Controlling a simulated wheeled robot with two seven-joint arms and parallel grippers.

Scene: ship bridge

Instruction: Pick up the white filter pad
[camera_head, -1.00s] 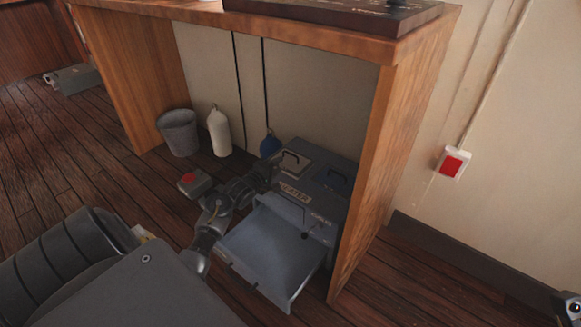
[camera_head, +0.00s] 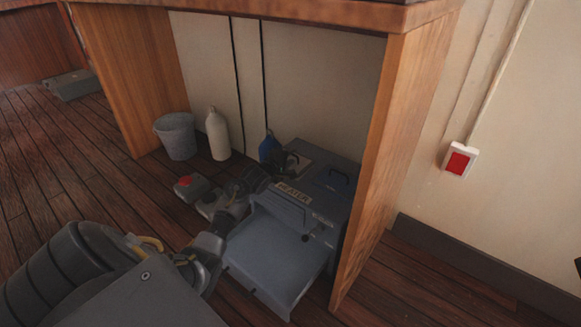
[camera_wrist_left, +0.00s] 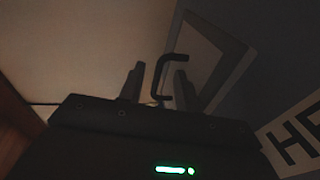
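I cannot make out a white filter pad in either view. A blue-grey heater box (camera_head: 335,205) stands under the desk, with its front tray (camera_head: 275,255) pulled out and looking empty. A second handle (camera_head: 340,175) is further right on the box. My right gripper is not in view.
The desk's right side panel (camera_head: 385,165) stands close beside the heater. The floor further left is open.

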